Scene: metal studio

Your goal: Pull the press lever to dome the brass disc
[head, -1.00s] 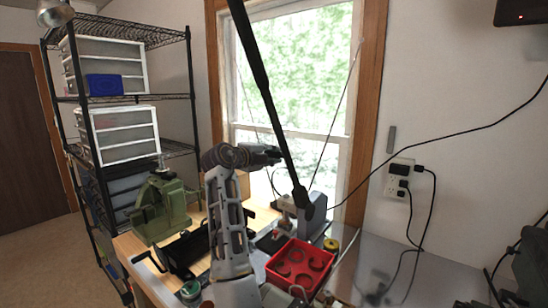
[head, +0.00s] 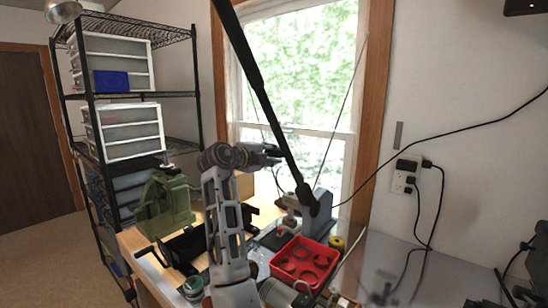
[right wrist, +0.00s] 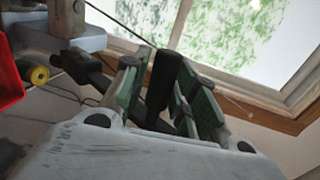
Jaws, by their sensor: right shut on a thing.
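The press (head: 322,205) is a grey block on the bench in front of the window. Its long black press lever (head: 262,92) rises from a pivot on the press and leans up to the left, out of the top of the head view. My right gripper (head: 274,154) is shut on the lever partway up its length. In the right wrist view the green-padded fingers (right wrist: 165,92) stand on both sides of the black lever (right wrist: 160,80). I cannot make out the brass disc under the press. My left gripper is not in view.
A red tray (head: 303,263) with round pieces sits in front of the press. A green machine (head: 165,205) stands at the bench's left. A yellow spool (head: 337,243) is beside the press. The window (head: 300,75) is close behind the lever. The bench's right part is mostly clear.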

